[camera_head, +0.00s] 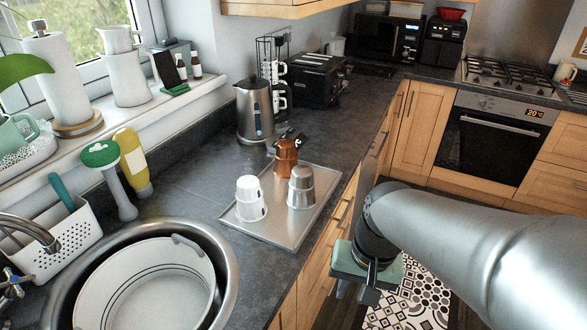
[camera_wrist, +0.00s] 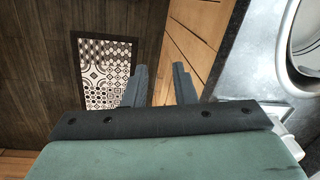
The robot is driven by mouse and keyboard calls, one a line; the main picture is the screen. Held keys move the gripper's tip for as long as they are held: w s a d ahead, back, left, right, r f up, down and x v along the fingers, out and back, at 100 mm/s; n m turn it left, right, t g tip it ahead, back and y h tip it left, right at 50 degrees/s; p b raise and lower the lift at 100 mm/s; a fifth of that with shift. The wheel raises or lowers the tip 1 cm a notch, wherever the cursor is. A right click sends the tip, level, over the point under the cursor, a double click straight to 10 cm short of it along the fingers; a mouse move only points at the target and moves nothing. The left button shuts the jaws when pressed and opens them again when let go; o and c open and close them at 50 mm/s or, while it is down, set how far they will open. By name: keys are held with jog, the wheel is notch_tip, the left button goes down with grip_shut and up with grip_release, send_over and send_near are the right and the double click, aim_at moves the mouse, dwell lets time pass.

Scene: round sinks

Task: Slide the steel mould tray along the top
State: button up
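The steel mould tray (camera_head: 278,230) lies flat on the dark countertop, close to its front edge. A white cup-shaped mould (camera_head: 251,200), a steel one (camera_head: 301,188) and a copper one (camera_head: 286,157) stand upright on it. My gripper (camera_head: 368,288) is in front of the counter, low and to the right of the tray, apart from it. In the wrist view my gripper (camera_wrist: 160,86) has its two fingers spread with nothing between them. The tray does not show clearly in the wrist view.
A round sink (camera_head: 225,250) with a white bowl (camera_head: 150,295) is at the front left. A kettle (camera_head: 254,112) and a black toaster (camera_head: 318,78) stand behind the tray. Wooden cupboard fronts (camera_head: 313,270) drop below the counter edge. A patterned mat (camera_wrist: 103,72) lies on the floor.

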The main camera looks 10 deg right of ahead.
jog(key=w+m+y, duration=0.1)
jog(key=w+m, duration=0.2)
jog(key=w+d+m+y+b, duration=0.1)
jog(key=w+m, duration=0.2)
jog(key=w+d+m+y, duration=0.1)
jog(key=w+m, duration=0.2)
jog(key=shift+f+t+y, duration=0.3)
jog(key=shift+f+t, duration=0.1)
grip_shut()
jog(key=w+d+m+t+y+b, duration=0.2)
jog(key=w+d+m+t, duration=0.2)
jog(key=w+d+m, duration=0.6)
jog(key=m+p, duration=0.1)
jog(key=m, duration=0.1)
send_near(317, 218)
jog(key=shift+y, duration=0.3)
jog(key=f, duration=0.1)
jog(key=a+f, duration=0.1)
jog(key=w+a+f, duration=0.1)
jog(key=f, duration=0.1)
jog(key=shift+w, duration=0.15)
jog(key=shift+w+a, duration=0.4)
jog(key=shift+a, duration=0.2)
